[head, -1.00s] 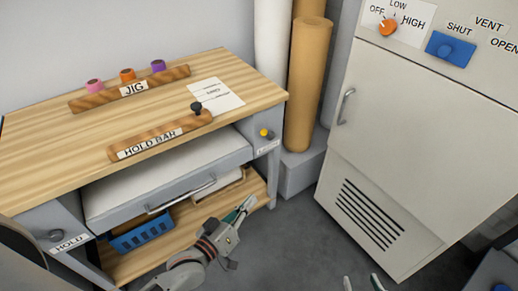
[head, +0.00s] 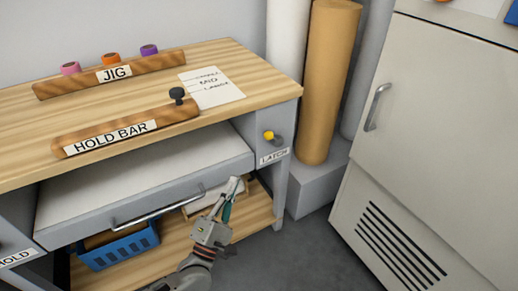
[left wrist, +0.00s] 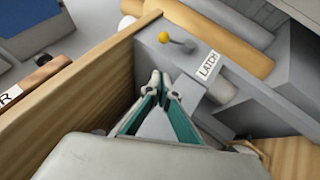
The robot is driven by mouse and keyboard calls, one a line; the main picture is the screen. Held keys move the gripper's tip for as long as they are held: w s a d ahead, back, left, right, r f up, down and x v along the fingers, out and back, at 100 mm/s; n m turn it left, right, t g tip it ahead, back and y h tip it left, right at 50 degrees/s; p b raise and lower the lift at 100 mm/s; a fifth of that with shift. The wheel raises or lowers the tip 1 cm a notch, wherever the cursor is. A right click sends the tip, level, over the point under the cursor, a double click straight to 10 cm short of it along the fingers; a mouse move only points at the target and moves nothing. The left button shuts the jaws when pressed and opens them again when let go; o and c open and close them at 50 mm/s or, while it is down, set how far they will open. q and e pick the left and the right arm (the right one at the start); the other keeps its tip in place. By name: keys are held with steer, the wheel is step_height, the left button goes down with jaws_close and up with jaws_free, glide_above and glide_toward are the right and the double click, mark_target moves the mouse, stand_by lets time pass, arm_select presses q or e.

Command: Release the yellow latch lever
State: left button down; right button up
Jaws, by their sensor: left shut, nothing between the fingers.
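The yellow latch lever (head: 269,136) is a yellow knob on a short dark stem, on the grey front panel of the bench at the right end. A label reading LATCH (head: 273,157) is just below it. It also shows in the left wrist view (left wrist: 165,38), above the fingertips. My left gripper (head: 235,186) is shut and empty, below and left of the lever, in front of the drawer's right end. In the left wrist view its fingertips (left wrist: 160,82) point toward the lever and are apart from it. My right gripper is not in view.
The grey drawer (head: 160,205) with a bar handle (head: 160,208) sits under the wooden top (head: 60,105). A blue basket (head: 118,250) is on the lower shelf.

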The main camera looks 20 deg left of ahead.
arm_select(q)
steer(key=b, duration=0.1)
glide_toward(274, 139)
steer(key=w+a+r, duration=0.3)
steer(key=a, duration=0.1)
steer(key=shift+w+d+r, duration=0.3)
steer(key=shift+d+r, duration=0.2)
steer(key=shift+d, duration=0.1)
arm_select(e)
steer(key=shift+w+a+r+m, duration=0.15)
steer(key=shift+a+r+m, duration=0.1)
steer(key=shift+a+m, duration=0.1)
